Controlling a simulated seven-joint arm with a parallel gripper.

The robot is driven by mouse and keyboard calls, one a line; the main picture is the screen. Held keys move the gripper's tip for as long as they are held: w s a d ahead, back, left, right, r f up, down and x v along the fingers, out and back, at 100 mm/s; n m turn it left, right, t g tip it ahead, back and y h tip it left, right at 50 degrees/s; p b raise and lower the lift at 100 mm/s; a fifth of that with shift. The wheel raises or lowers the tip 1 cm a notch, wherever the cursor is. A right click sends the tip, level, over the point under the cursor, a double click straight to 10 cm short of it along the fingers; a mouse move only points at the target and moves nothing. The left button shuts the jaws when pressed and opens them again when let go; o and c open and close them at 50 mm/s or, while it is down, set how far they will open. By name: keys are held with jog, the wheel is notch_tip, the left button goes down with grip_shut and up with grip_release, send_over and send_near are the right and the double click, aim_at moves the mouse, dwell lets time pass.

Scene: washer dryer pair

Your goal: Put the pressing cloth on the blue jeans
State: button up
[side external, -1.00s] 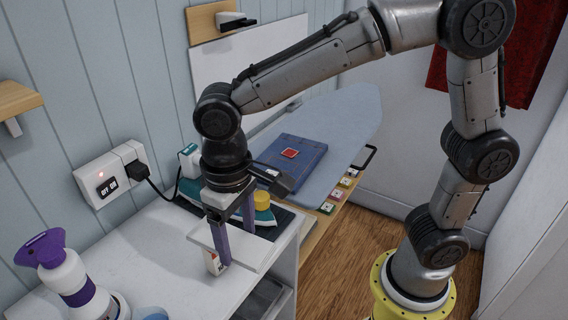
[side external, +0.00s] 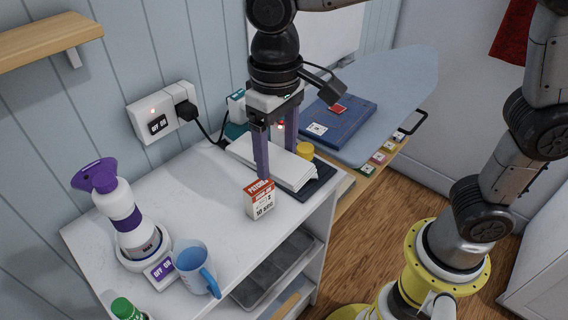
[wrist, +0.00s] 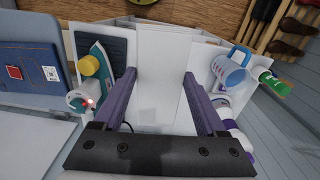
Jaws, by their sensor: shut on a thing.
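The pressing cloth (side external: 272,160) is a flat white folded slab. My gripper (side external: 278,163) points down and is shut on it, one finger along each side. In the wrist view the cloth (wrist: 160,60) lies between the two fingers. It hangs over the white counter beside the iron and hides part of it; I cannot tell the exact gap below. The blue jeans (side external: 352,118) lie folded on the ironing board, behind and right of my gripper, with a red patch and a white label on top. They also show at the left of the wrist view (wrist: 25,75).
The teal iron (wrist: 104,62) with a yellow knob (side external: 303,151) is close to the cloth. A red-and-white box (side external: 260,199) stands in front. A spray bottle (side external: 123,219) and blue mug (side external: 193,268) are at left. The ironing board (side external: 405,85) has bare space behind the jeans.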

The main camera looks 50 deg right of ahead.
jog(key=w+d, duration=0.9)
jog(key=d, duration=0.1)
jog(key=m, duration=0.1)
send_over(343, 111)
notch_tip(343, 111, down, 7)
jog(key=shift+f, duration=0.15)
jog(key=shift+f, duration=3.7)
jog(key=shift+f, duration=0.65)
